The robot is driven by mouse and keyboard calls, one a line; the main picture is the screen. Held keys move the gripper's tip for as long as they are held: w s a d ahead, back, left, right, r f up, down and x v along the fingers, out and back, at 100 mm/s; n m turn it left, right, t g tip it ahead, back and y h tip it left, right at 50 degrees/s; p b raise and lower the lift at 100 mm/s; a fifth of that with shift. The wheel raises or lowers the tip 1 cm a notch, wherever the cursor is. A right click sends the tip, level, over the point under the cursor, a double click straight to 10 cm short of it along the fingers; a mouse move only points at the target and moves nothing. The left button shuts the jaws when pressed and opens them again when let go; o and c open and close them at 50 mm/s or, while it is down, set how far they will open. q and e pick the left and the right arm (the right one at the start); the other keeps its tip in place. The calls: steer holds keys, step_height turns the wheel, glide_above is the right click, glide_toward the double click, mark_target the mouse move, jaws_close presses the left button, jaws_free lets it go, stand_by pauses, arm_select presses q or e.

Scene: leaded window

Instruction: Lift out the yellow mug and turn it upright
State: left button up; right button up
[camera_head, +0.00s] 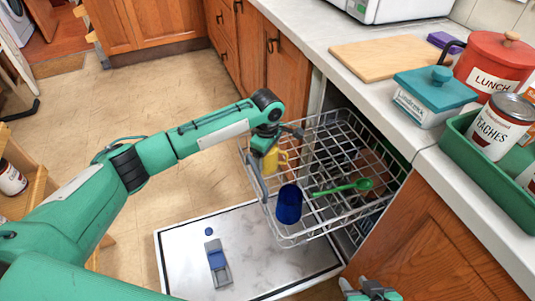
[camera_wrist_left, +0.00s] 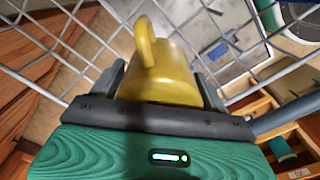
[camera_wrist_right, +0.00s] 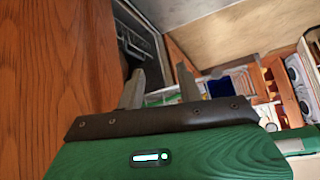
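The yellow mug (camera_head: 271,162) is at the far left part of the wire dishwasher rack (camera_head: 302,240), its handle to the right. My left gripper (camera_head: 277,138) is at its top, reaching in from above. In the left wrist view the yellow mug (camera_wrist_left: 165,75) fills the gap between the fingers, which appear to press on its sides; its near end is hidden by my gripper. The head view does not clearly show which way its mouth faces. My right gripper (camera_head: 368,290) is low at the bottom edge, with its fingers apart and nothing between them (camera_wrist_right: 160,85).
A blue cup (camera_head: 289,204) and a green spoon (camera_head: 343,188) are in the rack near the mug. The open dishwasher door (camera_head: 260,245) lies below. The counter has a wooden board (camera_head: 383,58), canisters and a green tray (camera_head: 470,150). Bare counter lies left of them.

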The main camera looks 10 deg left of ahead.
arm_select(q)
steer(key=c, duration=0.8)
steer(key=shift+c, duration=0.2)
steer(key=shift+r, duration=0.15)
